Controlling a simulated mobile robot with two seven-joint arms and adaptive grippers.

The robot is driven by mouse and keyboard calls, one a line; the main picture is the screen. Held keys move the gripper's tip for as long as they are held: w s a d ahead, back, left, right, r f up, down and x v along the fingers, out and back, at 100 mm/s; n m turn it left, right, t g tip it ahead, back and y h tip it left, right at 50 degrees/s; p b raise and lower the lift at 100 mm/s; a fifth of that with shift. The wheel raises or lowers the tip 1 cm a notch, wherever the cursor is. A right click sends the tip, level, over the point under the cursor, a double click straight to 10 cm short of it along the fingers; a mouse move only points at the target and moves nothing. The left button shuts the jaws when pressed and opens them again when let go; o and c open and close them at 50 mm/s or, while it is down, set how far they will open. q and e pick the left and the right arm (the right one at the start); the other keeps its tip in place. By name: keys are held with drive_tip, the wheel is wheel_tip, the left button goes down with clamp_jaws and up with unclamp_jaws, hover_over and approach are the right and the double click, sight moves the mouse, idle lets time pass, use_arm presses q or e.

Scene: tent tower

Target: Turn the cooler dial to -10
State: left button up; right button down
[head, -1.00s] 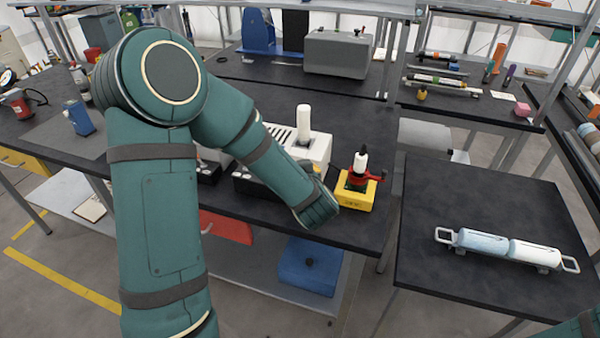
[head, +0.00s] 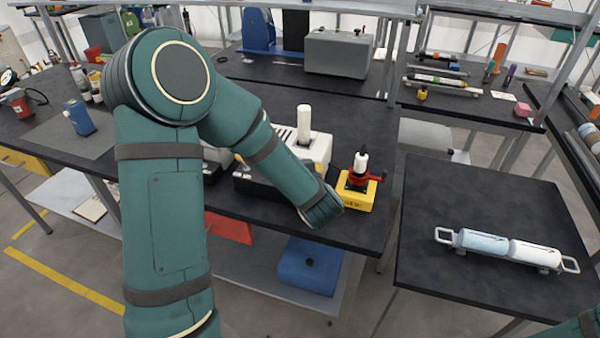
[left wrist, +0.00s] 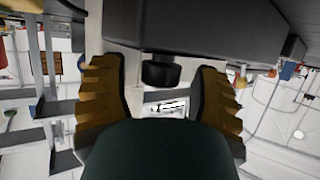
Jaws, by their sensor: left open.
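The cooler (head: 318,150), a white unit with a dark lower part and an upright white cylinder on top, stands near the table's front edge in the head view. My left forearm covers part of it. In the left wrist view a dark body (left wrist: 205,25), seemingly the cooler's lower part, fills the top. A round black dial (left wrist: 160,72) sticks out below it. My left gripper (left wrist: 161,88) is open, with its ochre, ridged fingers on either side of the dial and visible gaps. The dial's setting cannot be read. My right gripper is out of view.
A yellow block with a red clamp (head: 357,190) stands close to the right of my left wrist. A grey box (head: 338,54) stands at the back.

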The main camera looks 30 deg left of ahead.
use_arm(q)
drive_tip(key=shift+d, duration=0.1)
drive_tip(key=v, duration=1.1)
drive_tip(key=shift+s+d+r, duration=0.2)
drive_tip(key=shift+s+r, duration=0.05)
